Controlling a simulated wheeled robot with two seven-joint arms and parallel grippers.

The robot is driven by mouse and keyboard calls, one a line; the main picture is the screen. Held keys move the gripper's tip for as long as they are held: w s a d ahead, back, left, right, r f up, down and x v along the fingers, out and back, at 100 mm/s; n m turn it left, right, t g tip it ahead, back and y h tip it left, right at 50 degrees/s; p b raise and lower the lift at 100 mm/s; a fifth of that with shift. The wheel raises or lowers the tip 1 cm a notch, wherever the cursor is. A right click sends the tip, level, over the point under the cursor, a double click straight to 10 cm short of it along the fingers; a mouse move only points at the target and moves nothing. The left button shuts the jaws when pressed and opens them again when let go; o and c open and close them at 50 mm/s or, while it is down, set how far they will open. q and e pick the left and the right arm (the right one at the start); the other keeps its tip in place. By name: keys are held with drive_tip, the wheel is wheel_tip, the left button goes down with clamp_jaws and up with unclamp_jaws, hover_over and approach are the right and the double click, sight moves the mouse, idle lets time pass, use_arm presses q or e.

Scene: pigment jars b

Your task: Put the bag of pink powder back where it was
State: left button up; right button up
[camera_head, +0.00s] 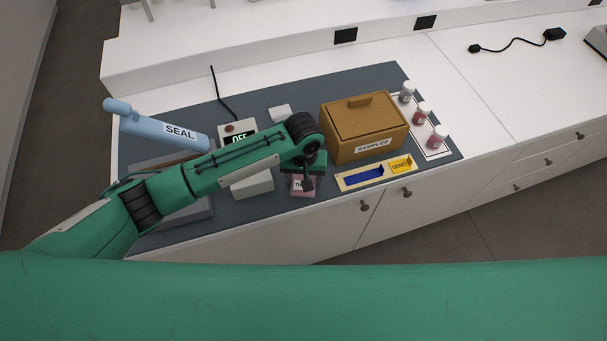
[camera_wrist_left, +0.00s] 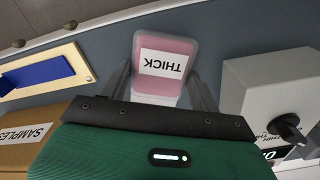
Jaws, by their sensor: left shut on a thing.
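The bag of pink powder (camera_head: 299,191), with a white label, shows partly below my left gripper (camera_head: 305,180) near the mat's front edge. In the left wrist view the bag (camera_wrist_left: 165,49) reads THICK, upside down, and sits between the two fingers of my left gripper (camera_wrist_left: 164,88). The gripper is shut on it. I cannot tell whether the bag touches the mat. My right gripper is not in view.

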use_arm(q)
drive_tip(key=shift+f, duration=0.1)
drive_tip(key=o, duration=1.1)
drive_tip(key=shift+r+b, duration=1.8)
drive_tip(key=shift+r, duration=4.35)
